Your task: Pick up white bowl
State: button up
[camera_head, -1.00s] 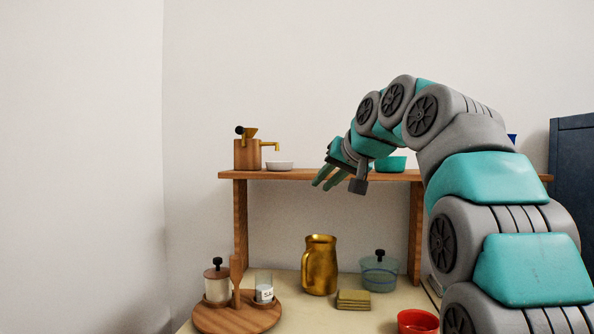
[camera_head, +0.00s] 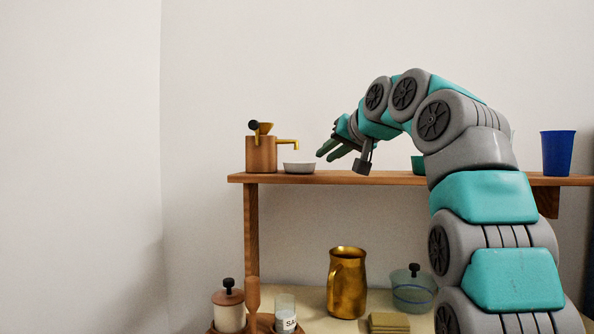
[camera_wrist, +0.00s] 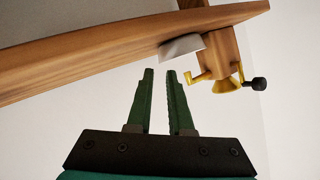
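The white bowl (camera_head: 299,168) sits on the wooden shelf (camera_head: 380,178), just right of a wooden grinder with a brass spout. In the wrist view the bowl (camera_wrist: 181,46) shows beyond my fingertips, beside the grinder. My gripper (camera_head: 328,153) is to the right of the bowl in the head view, a little above the shelf, apart from the bowl. In the wrist view my gripper (camera_wrist: 160,73) has its two fingers apart with nothing between them.
The grinder (camera_head: 262,153) stands close to the bowl's left. A teal bowl (camera_head: 418,165) and a blue cup (camera_head: 558,153) are on the shelf to the right. Below stand a brass pitcher (camera_head: 347,284), a glass pot (camera_head: 412,292) and jars. The shelf between gripper and bowl looks clear.

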aim_at(299, 168)
jog(key=shift+p+x, duration=0.7)
jog(key=shift+x, duration=2.55)
jog(key=shift+a, duration=0.1)
jog(key=shift+s, duration=0.1)
grip_shut()
